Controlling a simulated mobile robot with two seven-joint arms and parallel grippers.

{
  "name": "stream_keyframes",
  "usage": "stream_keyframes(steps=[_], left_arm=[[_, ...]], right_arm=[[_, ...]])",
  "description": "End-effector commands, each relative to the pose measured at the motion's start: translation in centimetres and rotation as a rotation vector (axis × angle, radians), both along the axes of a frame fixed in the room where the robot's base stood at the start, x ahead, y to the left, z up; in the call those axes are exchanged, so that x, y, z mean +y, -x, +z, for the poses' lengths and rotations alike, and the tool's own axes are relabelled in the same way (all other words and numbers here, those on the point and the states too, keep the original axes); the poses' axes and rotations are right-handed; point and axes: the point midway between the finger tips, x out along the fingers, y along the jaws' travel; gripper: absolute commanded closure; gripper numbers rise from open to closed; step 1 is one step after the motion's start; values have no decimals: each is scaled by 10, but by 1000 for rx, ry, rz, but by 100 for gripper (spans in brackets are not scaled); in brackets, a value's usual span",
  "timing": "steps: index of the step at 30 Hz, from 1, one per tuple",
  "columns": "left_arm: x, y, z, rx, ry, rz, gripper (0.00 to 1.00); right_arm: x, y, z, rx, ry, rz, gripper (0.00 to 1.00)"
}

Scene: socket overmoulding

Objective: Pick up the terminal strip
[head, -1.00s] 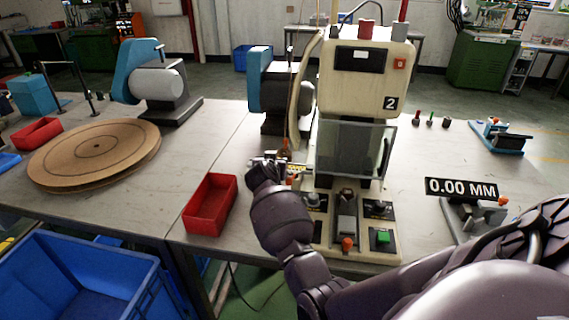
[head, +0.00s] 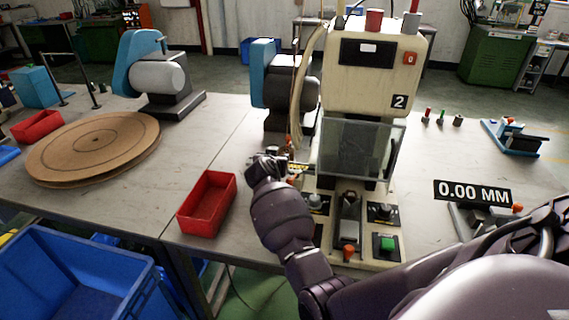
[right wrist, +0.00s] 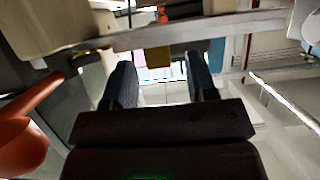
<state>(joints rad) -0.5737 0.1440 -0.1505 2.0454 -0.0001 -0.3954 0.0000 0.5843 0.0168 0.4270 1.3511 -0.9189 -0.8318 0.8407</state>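My right gripper (head: 270,163) is at the left side of the beige machine (head: 376,95), low over the table. In the right wrist view its two dark fingers (right wrist: 160,85) stand apart, with a clear gap between them, so it is open. A small yellow and dark banded piece (head: 298,168), perhaps the terminal strip, shows just right of the gripper against the machine. Whether a finger touches it is hidden. In the right wrist view a yellowish block (right wrist: 157,61) shows beyond the gap; I cannot tell whether it is the strip. My left gripper is not in view.
A red tray (head: 183,222) lies left of my right arm. A clear guard (head: 358,150) and a base with a green button (head: 387,243) are on the machine's front. A reel stand (head: 274,95) is behind the gripper. A wooden disc (head: 95,145) lies at left.

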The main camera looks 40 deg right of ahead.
Motion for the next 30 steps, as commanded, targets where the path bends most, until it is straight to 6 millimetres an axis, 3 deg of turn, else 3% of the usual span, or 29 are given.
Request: stream_keyframes(steps=[1,9,19,27,30], left_arm=[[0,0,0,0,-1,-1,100],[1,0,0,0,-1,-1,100],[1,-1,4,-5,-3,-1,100],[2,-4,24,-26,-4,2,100],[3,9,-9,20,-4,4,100]], right_arm=[[0,0,0,0,0,0,56],[0,0,0,0,0,0,97],[0,0,6,-3,0,-1,99],[0,-1,47,-8,0,0,99],[15,-18,28,3,-1,3,99]])
